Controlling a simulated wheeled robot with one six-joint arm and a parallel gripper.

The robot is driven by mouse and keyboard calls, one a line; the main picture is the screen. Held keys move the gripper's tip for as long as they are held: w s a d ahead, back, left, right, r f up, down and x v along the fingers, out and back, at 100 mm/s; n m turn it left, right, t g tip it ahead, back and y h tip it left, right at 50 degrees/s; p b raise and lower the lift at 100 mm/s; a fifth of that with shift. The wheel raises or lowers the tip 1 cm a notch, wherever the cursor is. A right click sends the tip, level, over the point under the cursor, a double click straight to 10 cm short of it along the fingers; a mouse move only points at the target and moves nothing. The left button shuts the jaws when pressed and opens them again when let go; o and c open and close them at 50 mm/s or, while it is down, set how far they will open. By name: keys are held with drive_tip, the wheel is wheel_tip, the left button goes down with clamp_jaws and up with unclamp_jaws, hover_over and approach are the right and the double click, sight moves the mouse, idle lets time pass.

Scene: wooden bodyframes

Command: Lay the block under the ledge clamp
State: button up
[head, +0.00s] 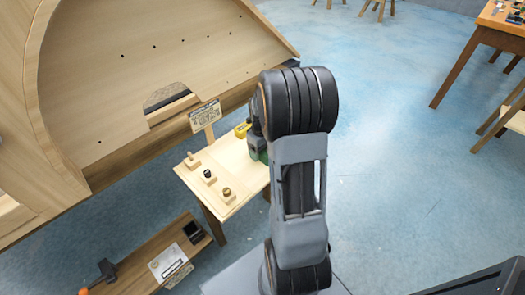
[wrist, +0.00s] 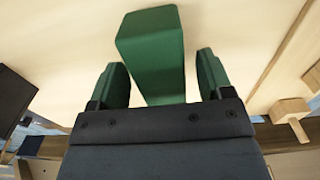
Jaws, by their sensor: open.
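A green block (wrist: 150,45) lies on the pale wooden surface in the wrist view, its near end between my gripper's fingers. My gripper (wrist: 161,75) is open, with one dark green finger on each side of the block and a visible gap on both sides. In the head view my gripper (head: 257,148) is over the right side of the small wooden table (head: 238,180), partly hidden by my arm. A yellow object (head: 242,129) is just beyond it. I cannot make out which part is the ledge clamp.
Several small wooden pieces, some with dark knobs (head: 208,175), stand on the table's left. A sign (head: 205,116) stands behind them. The large curved wooden frame (head: 120,80) overhangs at left. A low bench (head: 165,255) is in front.

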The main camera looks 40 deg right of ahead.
wheel_tip(320, 180, up, 10)
drive_tip(key=p, duration=0.3)
drive_tip(key=s+a+r+t, duration=0.1)
drive_tip(key=s+a+r, duration=0.2)
drive_tip(key=a, duration=0.5)
drive_tip(key=shift+r+m, duration=0.3)
drive_tip(key=shift+r, duration=0.4)
drive_tip(key=shift+o, duration=0.4)
drive_tip(key=s+a+m+t, duration=0.1)
drive_tip(key=s+a, duration=0.7)
drive_tip(key=shift+a+r+t, duration=0.35)
drive_tip(key=shift+r+t, duration=0.05)
drive_tip(key=w+d+f+n+g+p, duration=0.1)
drive_tip(key=w+d+f+g, duration=0.15)
drive_tip(key=w+d, duration=1.25)
drive_tip(key=shift+n, duration=0.3)
drive_tip(key=f+b, duration=0.1)
drive_tip(key=f, duration=0.3)
drive_tip(key=s+d+f+b, duration=0.1)
drive_tip(key=f+b, duration=0.1)
drive_tip(key=f, duration=0.3)
drive_tip(key=f+b, duration=0.1)
drive_tip(key=f, duration=0.3)
drive_tip(key=shift+s+d+f, duration=0.15)
drive_tip(key=shift+s, duration=0.15)
drive_tip(key=c, duration=1.1)
drive_tip(key=shift+c, duration=0.2)
